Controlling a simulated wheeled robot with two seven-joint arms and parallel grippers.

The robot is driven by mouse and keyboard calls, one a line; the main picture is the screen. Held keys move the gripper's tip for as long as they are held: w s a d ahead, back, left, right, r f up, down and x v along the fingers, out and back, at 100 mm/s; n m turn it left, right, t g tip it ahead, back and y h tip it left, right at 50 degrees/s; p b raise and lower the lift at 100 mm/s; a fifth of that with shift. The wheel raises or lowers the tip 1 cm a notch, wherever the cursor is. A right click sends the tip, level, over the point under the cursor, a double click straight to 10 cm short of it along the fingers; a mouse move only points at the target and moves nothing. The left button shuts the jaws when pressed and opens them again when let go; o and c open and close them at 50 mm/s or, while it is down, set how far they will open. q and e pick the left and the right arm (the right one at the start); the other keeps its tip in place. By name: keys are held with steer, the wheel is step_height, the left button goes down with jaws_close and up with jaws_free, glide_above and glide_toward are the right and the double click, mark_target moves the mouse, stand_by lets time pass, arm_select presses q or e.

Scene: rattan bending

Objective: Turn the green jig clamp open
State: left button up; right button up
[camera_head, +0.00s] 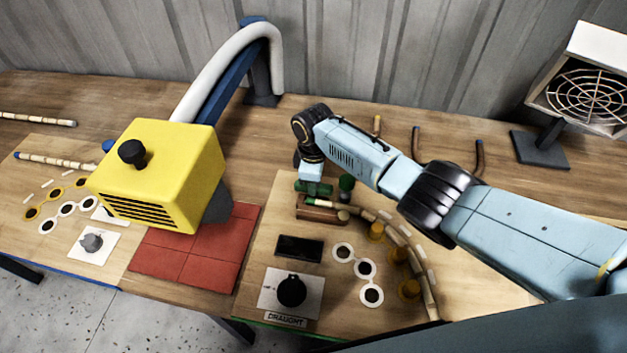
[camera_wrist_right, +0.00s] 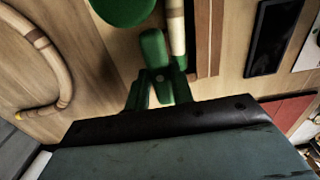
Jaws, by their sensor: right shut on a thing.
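A green knob (camera_head: 346,183) stands just right of the clamp, and shows at the top of the wrist view (camera_wrist_right: 124,8). My left gripper is not in view.
A banded rattan pole (camera_head: 405,235) curves past yellow pegs (camera_head: 409,289) on the board. A black dial (camera_head: 291,291) and dark panel (camera_head: 299,248) lie in front. A yellow box (camera_head: 165,170) stands left over red tiles (camera_head: 195,255). A fan heater (camera_head: 585,90) stands at right.

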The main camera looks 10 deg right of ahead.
stand_by(0.3)
steer(key=o, duration=1)
step_height(320, 180, up, 14)
steer(key=shift+f+p, duration=0.25)
steer(key=shift+p, duration=0.5)
steer(key=shift+s+f, duration=0.1)
